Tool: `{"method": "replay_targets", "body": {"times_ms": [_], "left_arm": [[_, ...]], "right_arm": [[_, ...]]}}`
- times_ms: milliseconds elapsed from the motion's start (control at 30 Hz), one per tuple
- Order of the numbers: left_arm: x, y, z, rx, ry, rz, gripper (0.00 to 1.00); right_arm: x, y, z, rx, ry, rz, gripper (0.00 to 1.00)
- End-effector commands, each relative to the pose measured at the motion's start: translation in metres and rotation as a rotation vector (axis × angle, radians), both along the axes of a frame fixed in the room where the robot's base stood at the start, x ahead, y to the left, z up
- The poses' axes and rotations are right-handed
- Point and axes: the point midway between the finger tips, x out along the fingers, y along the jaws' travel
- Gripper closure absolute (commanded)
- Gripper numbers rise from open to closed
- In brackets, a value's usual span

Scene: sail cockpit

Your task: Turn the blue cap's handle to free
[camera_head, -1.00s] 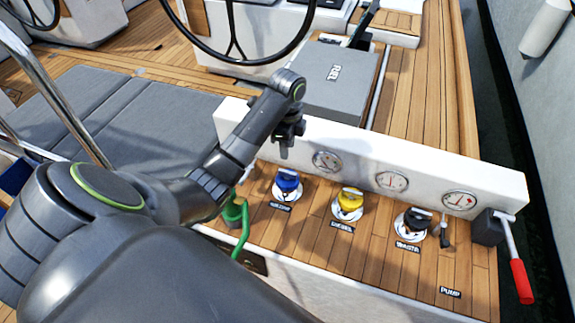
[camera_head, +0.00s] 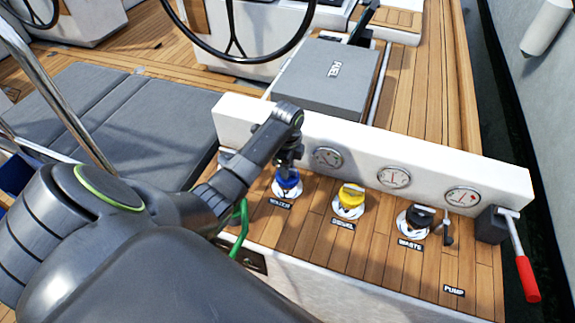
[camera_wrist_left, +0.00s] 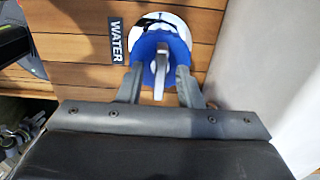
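The blue cap (camera_head: 287,184) sits on a round shiny deck plate beside the WATER label (camera_head: 277,203). In the left wrist view the blue cap (camera_wrist_left: 148,52) has a grey upright handle (camera_wrist_left: 160,72). My left gripper (camera_head: 288,168) is directly over the cap and hides its top in the head view. In the wrist view the left gripper (camera_wrist_left: 160,78) is open, with one finger on each side of the handle and a gap visible on both sides. My right gripper is not in view.
A yellow cap (camera_head: 351,197) and a black cap (camera_head: 419,216) stand to the right on the wooden ledge. A white wall with gauges (camera_head: 327,157) rises close behind. A red-handled lever (camera_head: 527,278) is at far right. A green hose (camera_head: 240,230) hangs at left.

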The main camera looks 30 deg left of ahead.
Motion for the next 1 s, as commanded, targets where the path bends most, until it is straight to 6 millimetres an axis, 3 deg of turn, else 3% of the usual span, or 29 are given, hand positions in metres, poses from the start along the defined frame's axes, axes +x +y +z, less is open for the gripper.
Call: {"method": "replay_targets", "body": {"times_ms": [67, 300, 667, 1000], "left_arm": [[0.000, 0.000, 0.000, 0.000, 0.000, 0.000, 0.70], [0.000, 0.000, 0.000, 0.000, 0.000, 0.000, 1.00], [0.000, 0.000, 0.002, -0.001, 0.001, 0.031, 1.00], [0.000, 0.000, 0.006, -0.001, 0.001, 0.236, 1.00]], "right_arm": [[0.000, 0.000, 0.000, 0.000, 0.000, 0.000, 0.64], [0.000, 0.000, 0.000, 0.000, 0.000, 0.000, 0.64], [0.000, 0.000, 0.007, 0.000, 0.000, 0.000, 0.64], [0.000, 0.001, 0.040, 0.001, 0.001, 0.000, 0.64]]}}
